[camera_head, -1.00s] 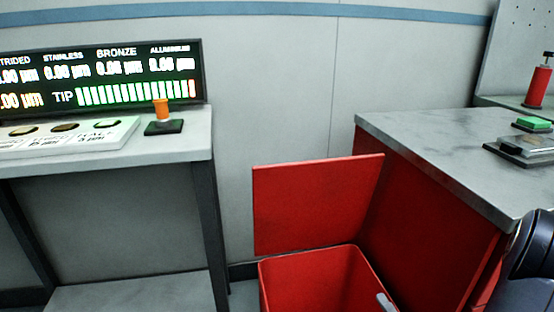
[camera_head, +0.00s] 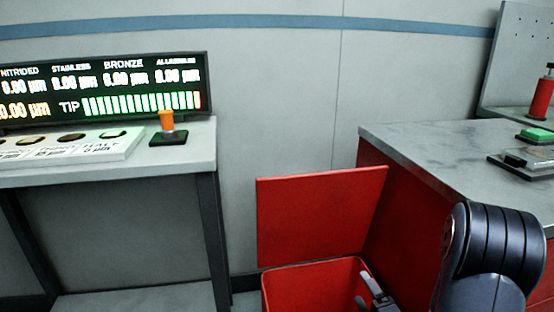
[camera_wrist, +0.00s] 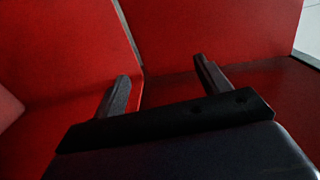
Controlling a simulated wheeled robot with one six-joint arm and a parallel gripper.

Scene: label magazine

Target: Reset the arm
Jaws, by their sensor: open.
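My gripper shows in the wrist view (camera_wrist: 165,85) with its two dark fingers spread apart and nothing between them. Red surfaces fill the view beyond the fingers. In the head view part of my gripper (camera_head: 377,292) shows over the right side of the open red bin (camera_head: 310,272). My dark arm rises at the lower right, in front of the red cabinet.
The red bin's lid (camera_head: 318,215) stands raised behind it. A grey-topped red cabinet (camera_head: 420,148) is close on the right, with a green button (camera_head: 535,135) and a red bottle (camera_head: 542,98). A table (camera_head: 190,160) with an orange-topped item (camera_head: 167,120) and a display (camera_head: 110,85) is left.

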